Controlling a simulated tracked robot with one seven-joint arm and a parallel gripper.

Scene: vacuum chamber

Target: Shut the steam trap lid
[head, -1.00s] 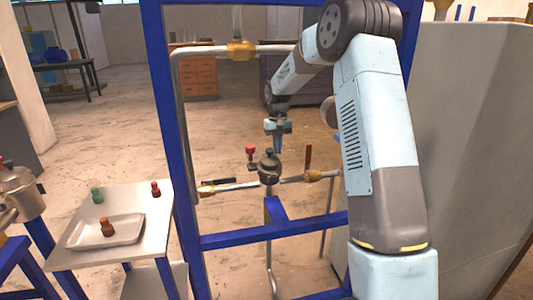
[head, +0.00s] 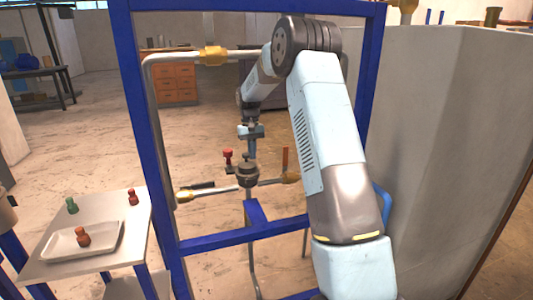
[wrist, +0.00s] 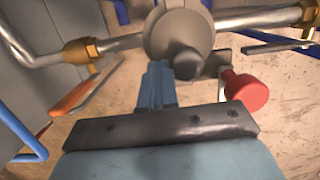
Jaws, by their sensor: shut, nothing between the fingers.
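The steam trap (head: 247,176) is a dark grey round body on the pipe inside the blue frame. In the wrist view its round grey top (wrist: 178,34) is at the upper middle, with a dark knob (wrist: 187,63) at its near side. I cannot tell whether the lid sits fully flat. My gripper (head: 252,152) is just above the trap in the head view. In the wrist view my gripper (wrist: 158,72) is shut and empty, its fingertips close to the left of the knob. Contact is not clear.
A red knob (wrist: 245,92) stands beside the trap. An orange-handled valve lever (wrist: 75,98) is on the other side. Pipes with brass fittings (head: 184,196) and the blue frame (head: 222,240) surround the trap. A side table (head: 40,268) holds a tray at left.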

